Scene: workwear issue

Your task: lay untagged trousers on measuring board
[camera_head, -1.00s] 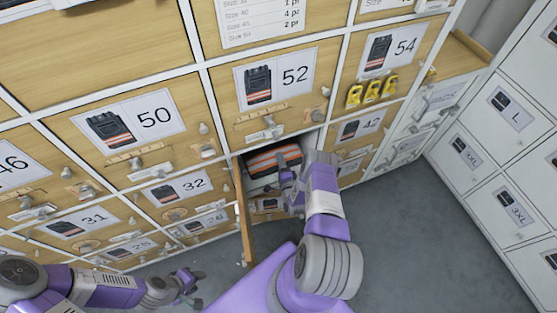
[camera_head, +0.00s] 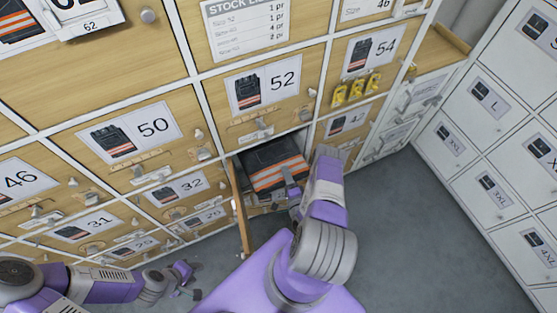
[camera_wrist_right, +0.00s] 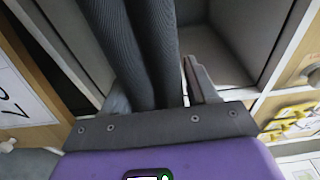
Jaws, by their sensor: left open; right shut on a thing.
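Dark folded trousers (camera_head: 270,166) with orange and pale reflective stripes show at the mouth of an open compartment below the drawer marked 52 in the head view. My right gripper (camera_head: 293,196) is at their front edge and shut on them. In the right wrist view the dark ribbed cloth of the trousers (camera_wrist_right: 135,45) runs between the fingers of my right gripper (camera_wrist_right: 160,92). No tag shows on the visible cloth. My left gripper (camera_head: 186,279) is open and empty, low at the left, away from the cabinet fronts. The measuring board is not in view.
The compartment's wooden door (camera_head: 241,215) stands open, just left of my right arm. Numbered drawers with knobs surround it. Yellow tags (camera_head: 356,90) hang at the upper right. White lockers (camera_head: 490,140) stand at the right, with clear grey floor (camera_head: 410,225) between.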

